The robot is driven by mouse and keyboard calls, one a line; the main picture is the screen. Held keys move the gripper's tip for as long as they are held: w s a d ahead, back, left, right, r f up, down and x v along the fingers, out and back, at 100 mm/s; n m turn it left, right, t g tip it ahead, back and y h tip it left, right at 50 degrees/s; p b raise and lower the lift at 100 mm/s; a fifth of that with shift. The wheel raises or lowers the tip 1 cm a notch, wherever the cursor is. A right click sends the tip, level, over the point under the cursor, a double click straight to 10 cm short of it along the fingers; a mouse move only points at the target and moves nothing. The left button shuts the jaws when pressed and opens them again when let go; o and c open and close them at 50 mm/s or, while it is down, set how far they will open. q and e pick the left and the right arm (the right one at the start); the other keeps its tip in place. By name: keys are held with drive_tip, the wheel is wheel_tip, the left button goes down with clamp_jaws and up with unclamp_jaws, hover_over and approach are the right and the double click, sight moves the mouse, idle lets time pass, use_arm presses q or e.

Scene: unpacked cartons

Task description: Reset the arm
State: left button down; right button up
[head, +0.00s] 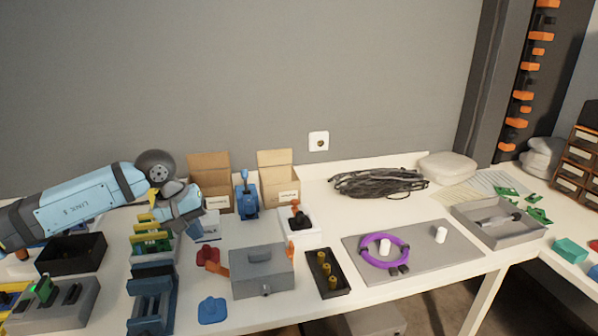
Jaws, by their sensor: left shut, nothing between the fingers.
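My left arm (85,204) comes in from the left, light blue with a dark joint at its bend. My left gripper (194,229) is below that joint, pointing down over the left part of the white table (400,209). It is shut and holds nothing. It hangs beside the rack with green boards (152,240) and in front of the left open carton (211,182). The fingertips are small and partly mixed with the things behind them. My right gripper is not in view.
Near the left gripper are a second open carton (278,178), a blue device (247,200), a grey box (262,273) and a black bin (72,254). To the right are a grey mat (440,259) with a purple ring (371,258), black cables (378,183) and a grey tray (512,238).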

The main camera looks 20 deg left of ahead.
use_arm(q)
drive_tip(key=s+d+f+n+t+h, duration=0.1)
drive_tip(key=s+d+n+t+h, duration=0.15)
drive_tip(key=d+n+h, duration=0.45)
drive_tip(key=s+d+f+n+t+h, duration=0.1)
drive_tip(key=s+d+n+h, duration=0.3)
drive_tip(key=d+n, duration=0.55)
drive_tip(key=s+d+f+n+t+h, duration=0.1)
drive_tip(key=s+d+n+t+h, duration=0.15)
drive_tip(key=d+n+h, duration=0.6)
drive_tip(key=s+a+f+m+t+y, duration=0.2)
drive_tip(key=s+f+m+y, duration=0.65)
drive_tip(key=m, duration=0.85)
drive_tip(key=s+a+f+m+t+y, duration=0.15)
drive_tip(key=s+f+m+y, duration=0.35)
drive_tip(key=f+m+y, duration=0.9)
wheel_tip(320, 180, up, 20)
drive_tip(key=s+a+m+h+p, duration=0.1)
drive_tip(key=m+h+p, duration=0.2)
drive_tip(key=p, duration=2.4)
drive_tip(key=shift+s+a, duration=0.25)
drive_tip(key=shift+a, duration=0.1)
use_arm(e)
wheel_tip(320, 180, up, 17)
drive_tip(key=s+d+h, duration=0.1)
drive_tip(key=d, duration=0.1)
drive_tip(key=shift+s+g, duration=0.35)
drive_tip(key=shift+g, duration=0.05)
